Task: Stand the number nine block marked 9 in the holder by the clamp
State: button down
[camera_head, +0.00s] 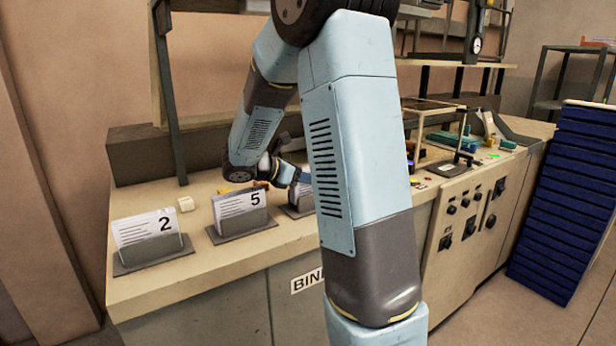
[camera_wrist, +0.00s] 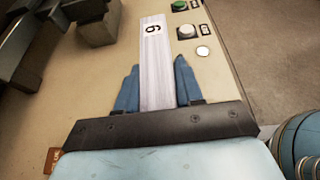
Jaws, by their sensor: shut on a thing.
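The number nine block (camera_wrist: 155,75) is a white, page-edged slab in the wrist view, its dark numeral near the far end. My gripper (camera_wrist: 157,66) is shut on it, with one blue finger on each side. In the head view my arm hides most of the gripper and I cannot make out the held block. A white block (camera_head: 306,192) partly shows beside my arm, above a dark holder (camera_head: 297,211); its number is hidden. I cannot pick out the clamp or its holder with certainty. Dark grey fittings (camera_wrist: 97,28) show at upper left in the wrist view.
Blocks marked 2 (camera_head: 147,230) and 5 (camera_head: 240,207) stand in dark holders on the beige bench (camera_head: 180,270). Knobs (camera_head: 470,203) line the bench front. Stacked blue trays (camera_head: 565,200) stand at right.

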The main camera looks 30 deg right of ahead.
jog(key=shift+f, duration=0.6)
jog(key=c, duration=0.7)
grip_release()
